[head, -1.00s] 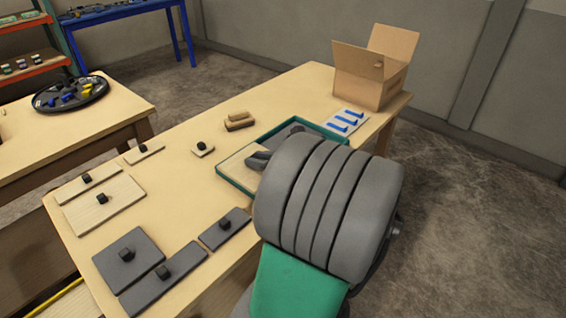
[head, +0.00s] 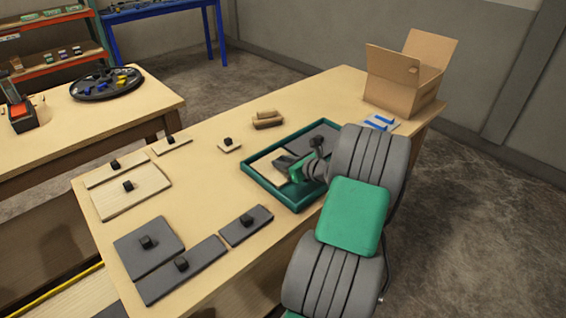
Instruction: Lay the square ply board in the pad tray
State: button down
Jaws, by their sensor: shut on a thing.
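The green-rimmed pad tray (head: 264,186) lies on the near table, to the right of its middle. A pale ply board (head: 263,166), which I take for the square one, shows inside the left part of the tray, partly hidden by my gripper. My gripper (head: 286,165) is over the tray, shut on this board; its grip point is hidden. I cannot tell whether the board lies flat on the tray floor or is slightly above it. A dark grey board (head: 325,134) with a black knob shows in the tray's far right part.
Ply pieces (head: 118,200) with black knobs lie at the left, grey boards (head: 205,262) at the front. A small knobbed ply piece (head: 236,148) and wooden blocks (head: 267,122) lie behind the tray.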

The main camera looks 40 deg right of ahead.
jog(key=shift+r, duration=0.15)
jog(key=c, duration=1.2)
grip_release()
jog(key=shift+c, duration=0.2)
jog(key=v, duration=1.2)
jog(key=shift+s+p, duration=0.1)
jog(key=shift+p, duration=0.2)
